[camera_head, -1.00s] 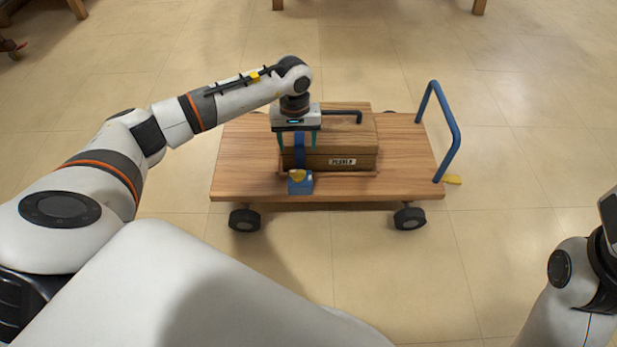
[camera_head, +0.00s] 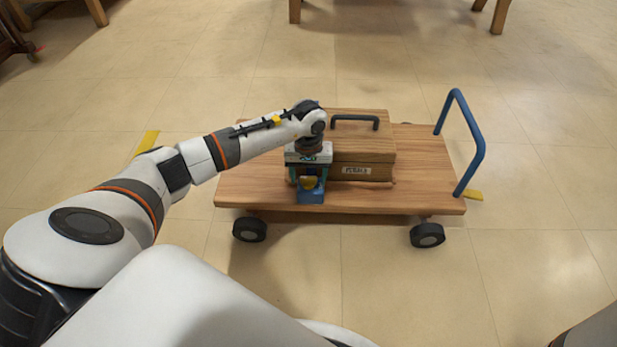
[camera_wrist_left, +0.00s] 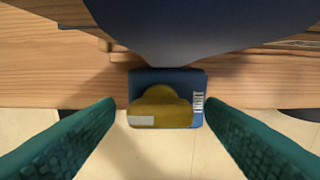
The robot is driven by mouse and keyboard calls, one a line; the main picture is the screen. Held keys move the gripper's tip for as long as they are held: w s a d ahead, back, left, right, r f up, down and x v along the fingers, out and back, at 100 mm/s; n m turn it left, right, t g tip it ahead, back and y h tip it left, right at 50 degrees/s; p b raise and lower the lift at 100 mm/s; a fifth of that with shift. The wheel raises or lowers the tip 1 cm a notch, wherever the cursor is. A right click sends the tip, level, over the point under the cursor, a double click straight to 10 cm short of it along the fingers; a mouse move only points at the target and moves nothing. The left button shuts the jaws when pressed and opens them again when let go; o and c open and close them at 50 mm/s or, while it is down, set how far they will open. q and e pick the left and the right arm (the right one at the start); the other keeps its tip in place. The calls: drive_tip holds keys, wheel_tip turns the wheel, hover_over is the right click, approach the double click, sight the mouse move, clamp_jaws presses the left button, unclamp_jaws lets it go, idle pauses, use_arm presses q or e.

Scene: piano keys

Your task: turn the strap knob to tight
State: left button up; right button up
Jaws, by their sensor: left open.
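The yellow strap knob (camera_head: 308,183) sits on a blue block (camera_head: 311,196) at the front edge of the wooden cart, in front of a wooden box (camera_head: 357,155). In the left wrist view the knob (camera_wrist_left: 158,106) shows from above on its blue block (camera_wrist_left: 196,84), with a pale label on the knob. My left gripper (camera_head: 308,182) is open above the block. Its two green fingers stand on either side of the knob, with gaps between, and do not visibly touch it. The strap is mostly hidden behind my left gripper.
The wooden cart (camera_head: 430,180) has black wheels and a blue handle (camera_head: 483,140) at its right. The box has a dark handle (camera_head: 355,120) on top. Table legs stand at the back.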

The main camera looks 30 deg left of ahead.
use_arm(q)
drive_tip(key=shift+c, duration=0.5)
drive_tip(key=c, duration=0.9)
